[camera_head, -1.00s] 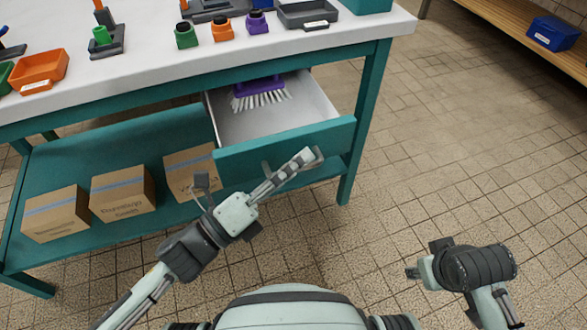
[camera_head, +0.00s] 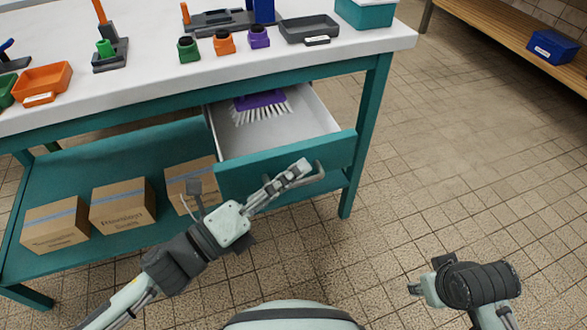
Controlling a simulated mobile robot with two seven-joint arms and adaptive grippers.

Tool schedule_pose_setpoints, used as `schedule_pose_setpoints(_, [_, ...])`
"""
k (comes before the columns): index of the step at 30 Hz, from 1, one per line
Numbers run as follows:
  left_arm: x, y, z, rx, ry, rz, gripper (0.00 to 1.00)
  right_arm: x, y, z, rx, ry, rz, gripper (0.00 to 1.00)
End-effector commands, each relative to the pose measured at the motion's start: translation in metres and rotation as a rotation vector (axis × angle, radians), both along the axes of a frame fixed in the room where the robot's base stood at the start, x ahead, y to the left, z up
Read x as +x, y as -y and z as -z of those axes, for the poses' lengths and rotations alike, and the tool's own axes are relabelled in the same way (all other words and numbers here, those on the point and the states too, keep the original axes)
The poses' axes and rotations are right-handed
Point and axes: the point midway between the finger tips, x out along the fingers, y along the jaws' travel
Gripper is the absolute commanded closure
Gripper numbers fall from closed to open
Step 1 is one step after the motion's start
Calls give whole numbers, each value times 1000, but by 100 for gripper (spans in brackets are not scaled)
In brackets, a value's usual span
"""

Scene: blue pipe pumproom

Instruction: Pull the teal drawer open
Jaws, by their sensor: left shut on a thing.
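The teal drawer (camera_head: 250,177) stands pulled out from under the teal-framed workbench, with its pale inside showing. A purple brush (camera_head: 262,100) with white bristles lies in its back part. My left gripper (camera_head: 297,172) is at the front of the drawer, shut on its handle (camera_head: 319,172), a thin grey bar partly hidden by the fingers. My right gripper (camera_head: 416,289) is at the lower right, away from the bench; its fingers are too small to tell open from shut.
The white bench top (camera_head: 140,90) holds an orange tray (camera_head: 42,80), a grey tray (camera_head: 309,28) and several small pots. Cardboard boxes (camera_head: 122,205) stand on the lower shelf. A bench leg (camera_head: 357,150) is right of the drawer. The tiled floor to the right is clear.

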Motion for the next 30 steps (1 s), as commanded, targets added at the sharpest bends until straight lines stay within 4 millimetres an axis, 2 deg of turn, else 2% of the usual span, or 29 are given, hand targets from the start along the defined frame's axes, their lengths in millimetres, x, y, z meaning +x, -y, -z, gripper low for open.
schedule_pose_setpoints(1, [3, -7, -19, -6, 44, -5, 62, 0, 0, 1, 0, 0, 0, 60])
schedule_pose_setpoints(12, [-13, -27, -13, -5, 43, -6, 68, 0, 0, 12, 0, 0, 0, 60])
schedule_pose_setpoints(22, [-27, -44, -8, -7, 43, -5, 67, 0, 0, 22, 0, 0, 0, 60])
schedule_pose_setpoints(25, [-31, -49, -6, -9, 39, -6, 75, 0, 0, 25, 0, 0, 0, 60])
schedule_pose_setpoints(26, [-33, -51, -6, -10, 40, -4, 81, 0, 0, 26, 0, 0, 0, 60])
schedule_pose_setpoints(30, [-39, -58, -2, -8, 34, -5, 81, 0, 0, 30, 0, 0, 0, 60])
